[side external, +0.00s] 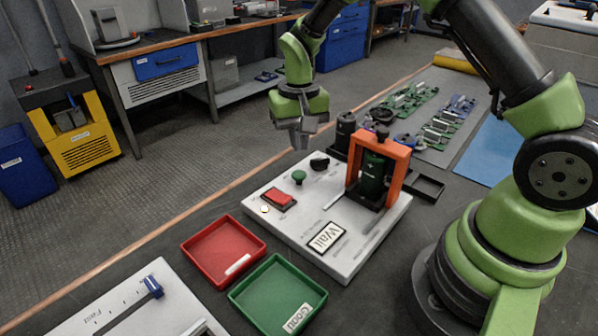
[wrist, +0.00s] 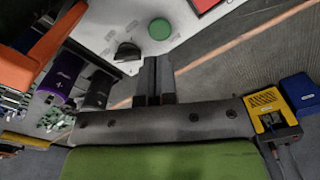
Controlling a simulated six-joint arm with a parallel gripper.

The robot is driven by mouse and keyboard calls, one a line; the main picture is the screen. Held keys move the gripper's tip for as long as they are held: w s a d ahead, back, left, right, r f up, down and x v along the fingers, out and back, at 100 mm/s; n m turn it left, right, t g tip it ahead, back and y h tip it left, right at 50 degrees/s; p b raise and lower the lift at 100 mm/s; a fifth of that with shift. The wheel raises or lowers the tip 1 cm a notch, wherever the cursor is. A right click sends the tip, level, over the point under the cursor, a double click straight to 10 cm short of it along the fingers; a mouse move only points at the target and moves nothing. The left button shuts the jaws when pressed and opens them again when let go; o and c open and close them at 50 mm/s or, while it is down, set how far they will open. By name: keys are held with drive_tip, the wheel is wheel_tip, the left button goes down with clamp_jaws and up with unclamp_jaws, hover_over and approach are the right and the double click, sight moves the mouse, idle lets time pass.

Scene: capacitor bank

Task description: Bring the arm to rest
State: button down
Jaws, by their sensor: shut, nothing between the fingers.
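My gripper (side external: 300,137) hangs in the air, pointing down, above the back left edge of the white test panel (side external: 262,229). Its fingers are shut and empty; they also show together in the wrist view (wrist: 157,80). A dark green capacitor (side external: 373,178) stands upright inside the orange frame (side external: 400,155) on the panel. My gripper is apart from all of these.
A red tray (side external: 190,246) and a green tray labelled "Good" (side external: 239,293) lie in front of the panel. Dark cylinders (side external: 345,128) stand behind it, near green circuit boards (side external: 405,98). The bench edge (side external: 170,231) runs left of the panel; open floor lies beyond.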

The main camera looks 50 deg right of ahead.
wheel_tip(320, 180, up, 9)
drive_tip(key=s+a+t, duration=0.1)
drive_tip(key=s+t, duration=0.1)
drive_tip(key=s, duration=0.1)
drive_tip(key=s+a+r+n+t+y, duration=0.1)
drive_tip(key=s+a+r+t, duration=0.1)
drive_tip(key=s+r, duration=0.3)
drive_tip(key=s+a+r+n+t+y, duration=0.1)
drive_tip(key=s+r, duration=0.4)
drive_tip(key=s, duration=0.8)
drive_tip(key=shift+a+r+t, duration=0.35)
drive_tip(key=shift+a+t, duration=0.1)
drive_tip(key=shift+t, duration=0.65)
